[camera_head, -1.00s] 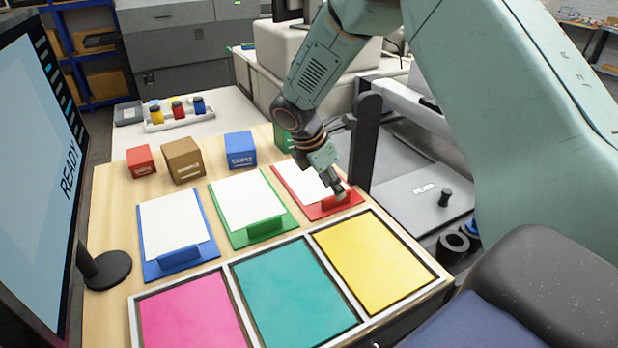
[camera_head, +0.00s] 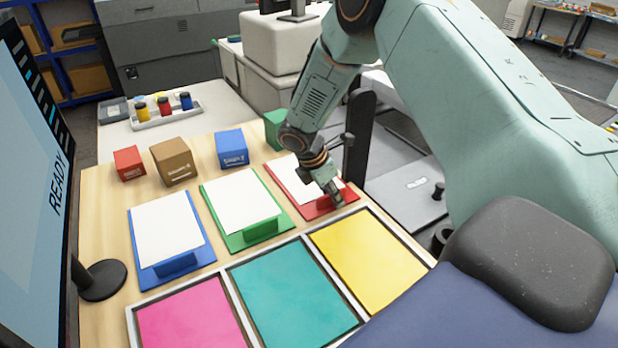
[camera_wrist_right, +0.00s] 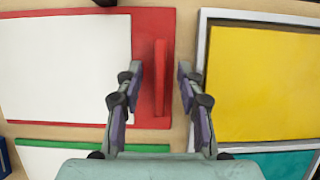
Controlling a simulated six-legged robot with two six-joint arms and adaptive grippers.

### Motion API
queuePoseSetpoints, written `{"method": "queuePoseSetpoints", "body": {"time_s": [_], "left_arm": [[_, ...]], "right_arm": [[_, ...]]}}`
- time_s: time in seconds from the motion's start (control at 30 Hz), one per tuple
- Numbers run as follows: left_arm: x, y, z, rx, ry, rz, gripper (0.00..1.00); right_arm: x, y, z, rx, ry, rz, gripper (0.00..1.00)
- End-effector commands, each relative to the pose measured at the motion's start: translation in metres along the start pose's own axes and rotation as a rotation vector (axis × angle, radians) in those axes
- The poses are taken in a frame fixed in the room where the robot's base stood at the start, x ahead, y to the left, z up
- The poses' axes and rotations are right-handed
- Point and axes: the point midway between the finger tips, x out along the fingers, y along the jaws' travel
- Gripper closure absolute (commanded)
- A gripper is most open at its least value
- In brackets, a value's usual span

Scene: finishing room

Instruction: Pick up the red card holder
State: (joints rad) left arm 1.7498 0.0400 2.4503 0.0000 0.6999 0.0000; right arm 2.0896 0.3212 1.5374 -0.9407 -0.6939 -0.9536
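The red card holder (camera_head: 312,208) is a flat red board with a white card on it and a raised red lip along its near edge. It lies on the wooden table, right of the green and blue holders. My right gripper (camera_head: 330,190) is over its near end and hides part of the lip. In the right wrist view the red card holder (camera_wrist_right: 150,20) shows its lip between the two spread fingers of my right gripper (camera_wrist_right: 158,82). The fingers look apart from the lip on both sides; their height against it is hard to tell. My left gripper is not in view.
The green holder (camera_head: 238,238) and blue holder (camera_head: 148,273) lie to the left. A framed tray (camera_head: 222,292) with pink, teal and yellow panels is in front. Several small boxes, including a green one (camera_head: 275,125), stand behind. A monitor (camera_head: 35,170) is at left.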

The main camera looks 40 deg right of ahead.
Motion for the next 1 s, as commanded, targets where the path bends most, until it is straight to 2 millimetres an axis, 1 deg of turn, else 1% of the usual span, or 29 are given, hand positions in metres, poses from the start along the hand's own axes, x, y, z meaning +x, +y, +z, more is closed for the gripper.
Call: {"method": "queuePoseSetpoints", "body": {"time_s": [0.1, 0.3, 0.37, 0.77, 1.0], "left_arm": [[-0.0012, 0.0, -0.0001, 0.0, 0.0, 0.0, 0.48], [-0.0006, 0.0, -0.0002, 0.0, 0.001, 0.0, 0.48], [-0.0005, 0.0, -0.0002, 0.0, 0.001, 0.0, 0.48], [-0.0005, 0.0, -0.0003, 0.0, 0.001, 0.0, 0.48], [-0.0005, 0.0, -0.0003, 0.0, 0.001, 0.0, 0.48]], "right_arm": [[0.0063, 0.0008, -0.0003, 0.0, 0.001, 0.001, 0.62], [0.007, 0.0023, -0.0007, 0.001, 0.001, 0.001, 0.62], [0.007, 0.0029, -0.0008, 0.001, 0.001, 0.001, 0.67], [0.0067, 0.0029, -0.0009, 0.001, 0.001, 0.001, 1.0], [0.0066, 0.0029, -0.0009, 0.001, 0.001, 0.001, 1.0]]}}
